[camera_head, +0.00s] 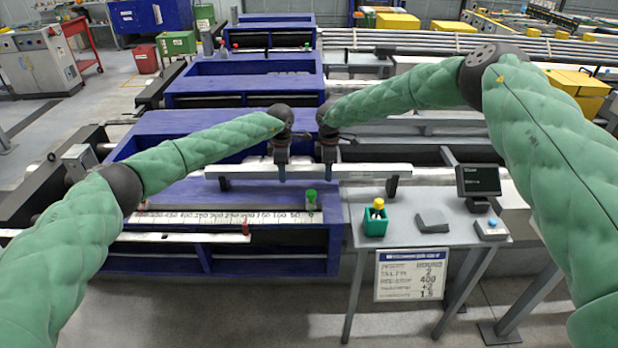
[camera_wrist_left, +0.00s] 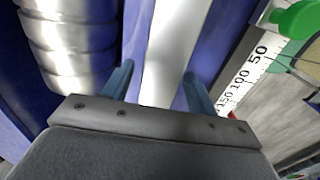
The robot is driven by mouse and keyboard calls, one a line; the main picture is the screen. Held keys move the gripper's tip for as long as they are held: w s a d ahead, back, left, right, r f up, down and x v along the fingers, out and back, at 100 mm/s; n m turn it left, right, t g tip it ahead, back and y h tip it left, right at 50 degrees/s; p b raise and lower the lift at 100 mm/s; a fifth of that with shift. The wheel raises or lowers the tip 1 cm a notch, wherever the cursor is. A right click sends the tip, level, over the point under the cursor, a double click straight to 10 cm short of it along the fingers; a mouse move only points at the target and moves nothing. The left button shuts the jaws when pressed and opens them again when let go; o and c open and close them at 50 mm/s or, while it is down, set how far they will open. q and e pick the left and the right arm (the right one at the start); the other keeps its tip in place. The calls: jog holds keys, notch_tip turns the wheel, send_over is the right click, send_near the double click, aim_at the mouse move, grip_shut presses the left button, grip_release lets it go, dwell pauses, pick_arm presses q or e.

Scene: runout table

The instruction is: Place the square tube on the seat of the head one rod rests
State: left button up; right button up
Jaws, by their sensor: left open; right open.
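The square tube (camera_head: 360,172) is a long pale bar lying left to right in the head view, across the blue table and the small side table. A dark rest (camera_head: 224,185) shows under its left end and another dark rest (camera_head: 392,187) under its right end; the seats are hidden. My left gripper (camera_head: 282,178) is at the middle of the tube. In the left wrist view its blue fingers (camera_wrist_left: 158,70) are open, one on each side of the tube (camera_wrist_left: 172,50). My right gripper (camera_head: 328,172) is open at the tube, just to the right. Contact cannot be told.
A ruler scale (camera_head: 200,218) runs along the blue table's front, with a green-knobbed stop (camera_head: 311,200) and a red marker (camera_head: 246,228).

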pick_arm(q)
notch_tip(320, 180, up, 12)
pick_arm(e)
notch_tip(320, 180, up, 12)
dwell(0.9)
pick_arm(q)
jog(key=shift+f, duration=0.1)
pick_arm(e)
jog(key=shift+f, duration=0.1)
